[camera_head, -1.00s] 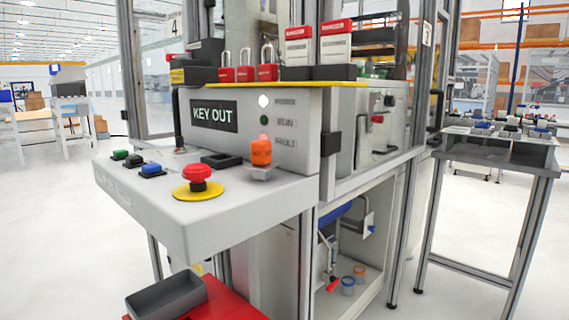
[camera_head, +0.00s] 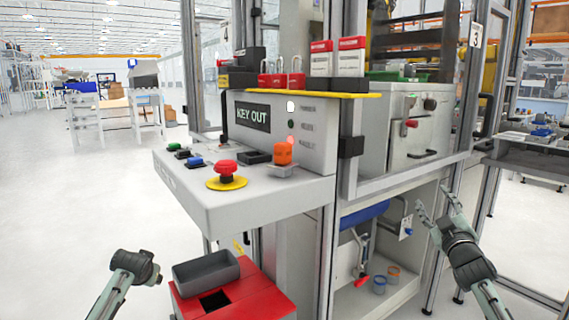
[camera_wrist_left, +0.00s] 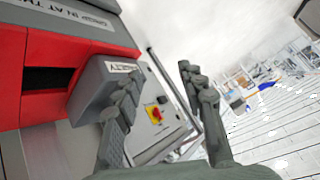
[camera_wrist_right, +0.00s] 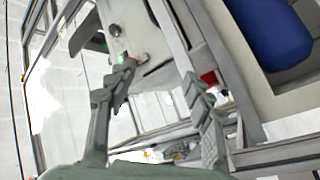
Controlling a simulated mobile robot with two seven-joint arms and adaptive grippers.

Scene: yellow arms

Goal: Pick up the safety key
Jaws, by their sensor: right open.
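An orange upright piece (camera_head: 282,152), which may be the safety key, stands on a small light base on the grey console (camera_head: 250,204), below the "KEY OUT" display (camera_head: 253,116). I cannot tell for sure that it is the key. My right gripper (camera_head: 435,203) is open and empty, to the right of the console and lower, in front of the machine frame. My left gripper (camera_head: 155,270) is low, left of the grey bin. Its fingers are apart and empty in the left wrist view (camera_wrist_left: 155,75). The orange piece does not show in either wrist view.
A red emergency button (camera_head: 225,168) on a yellow disc and several coloured buttons sit on the console. A grey bin (camera_head: 206,270) on a red box (camera_head: 255,298) stands below. Metal posts (camera_head: 350,100) flank the machine. The floor at left is clear.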

